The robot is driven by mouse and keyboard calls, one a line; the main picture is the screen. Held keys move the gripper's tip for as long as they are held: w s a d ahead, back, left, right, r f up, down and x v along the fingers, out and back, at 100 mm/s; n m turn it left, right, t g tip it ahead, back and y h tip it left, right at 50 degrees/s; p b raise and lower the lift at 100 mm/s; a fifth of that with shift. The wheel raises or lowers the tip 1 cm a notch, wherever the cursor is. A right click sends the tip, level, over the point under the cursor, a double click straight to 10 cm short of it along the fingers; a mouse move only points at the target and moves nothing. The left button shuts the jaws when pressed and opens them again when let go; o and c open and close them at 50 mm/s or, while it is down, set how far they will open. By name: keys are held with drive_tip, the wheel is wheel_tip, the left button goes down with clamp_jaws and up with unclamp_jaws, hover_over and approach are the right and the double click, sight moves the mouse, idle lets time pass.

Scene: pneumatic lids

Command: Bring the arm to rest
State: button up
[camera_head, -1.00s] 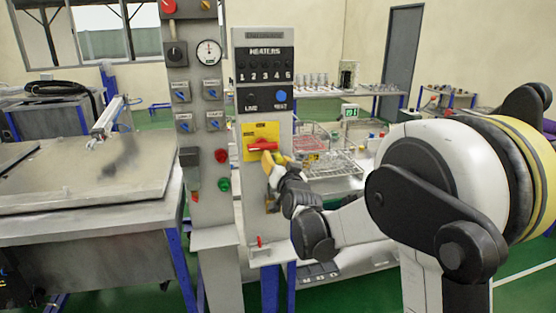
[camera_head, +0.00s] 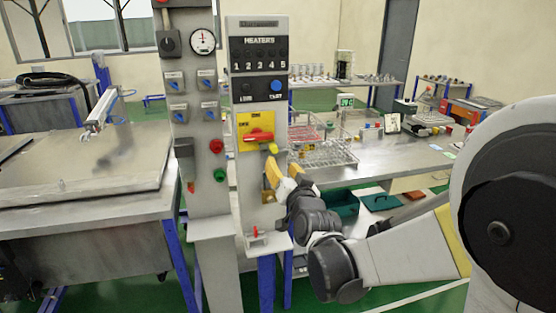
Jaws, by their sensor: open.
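My gripper (camera_head: 272,163) is in front of the lower part of the grey heater panel (camera_head: 260,92). Its yellow fingers are apart and nothing shows between them. They are just below and right of the red rotary switch (camera_head: 258,135) on its yellow plate (camera_head: 243,121). The gripper looks clear of the switch handle, though one fingertip is close to the plate's lower right corner. My arm reaches in from the right, low in the picture.
Left of the heater panel stands a second control column (camera_head: 194,110) with knobs, buttons and a gauge. A metal table with a flat lid (camera_head: 90,170) is at the left. A workbench (camera_head: 410,158) with wire baskets (camera_head: 322,155) is behind my arm on the right.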

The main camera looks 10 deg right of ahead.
drive_tip(key=shift+s, duration=0.25)
drive_tip(key=s+f+n+g, duration=0.1)
drive_tip(key=s+f+g, duration=0.2)
drive_tip(key=s, duration=0.7)
drive_tip(key=s+f+n+g, duration=0.2)
drive_tip(key=s+f+g, duration=0.2)
drive_tip(key=s, duration=0.6)
drive_tip(key=s+f+n+g, duration=0.1)
drive_tip(key=s+f+g, duration=0.2)
drive_tip(key=s, duration=0.7)
drive_tip(key=shift+s+f+g, duration=0.2)
drive_tip(key=shift+g, duration=0.3)
